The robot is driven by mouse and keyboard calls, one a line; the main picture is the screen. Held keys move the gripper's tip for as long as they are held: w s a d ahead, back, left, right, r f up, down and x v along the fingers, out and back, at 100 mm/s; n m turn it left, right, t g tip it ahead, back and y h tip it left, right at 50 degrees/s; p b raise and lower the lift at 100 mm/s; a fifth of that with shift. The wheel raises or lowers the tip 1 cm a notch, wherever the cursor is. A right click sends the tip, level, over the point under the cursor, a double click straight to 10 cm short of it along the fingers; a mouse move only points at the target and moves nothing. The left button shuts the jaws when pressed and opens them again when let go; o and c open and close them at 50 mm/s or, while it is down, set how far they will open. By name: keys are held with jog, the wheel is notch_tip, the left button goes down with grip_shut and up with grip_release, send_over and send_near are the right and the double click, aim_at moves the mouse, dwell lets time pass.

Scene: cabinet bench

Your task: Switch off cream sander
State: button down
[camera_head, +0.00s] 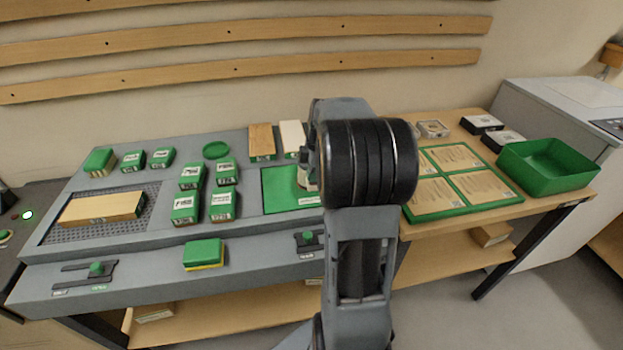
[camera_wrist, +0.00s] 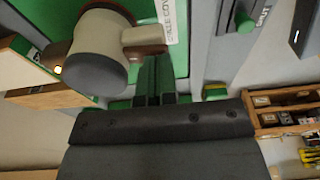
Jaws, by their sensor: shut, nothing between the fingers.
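The cream sander (camera_wrist: 105,28) sits on a green mat (camera_wrist: 180,60) and fills the upper left of the wrist view. It has a dark grey round end, and a cream arm with a brown tip (camera_wrist: 150,50) points right. A small yellow-orange light (camera_wrist: 57,70) glows at its left side. In the head view only a sliver of the sander (camera_head: 304,178) shows beside my arm. My gripper (camera_wrist: 153,65) is shut and empty, with its fingertips close below the brown tip. I cannot tell whether they touch it. The head view hides my fingers behind the arm.
A tan block (camera_head: 262,139) and a pale block (camera_head: 293,137) stand behind the mat (camera_head: 278,192). Several green-topped blocks lie to the left. A slide switch (camera_head: 307,239) is on the bench's front. A green bin (camera_head: 547,163) stands far right.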

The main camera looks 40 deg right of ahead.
jog(key=shift+f, duration=0.4)
jog(key=shift+r, duration=0.15)
jog(key=shift+r+p, duration=2.5)
jog(key=shift+r, duration=0.95)
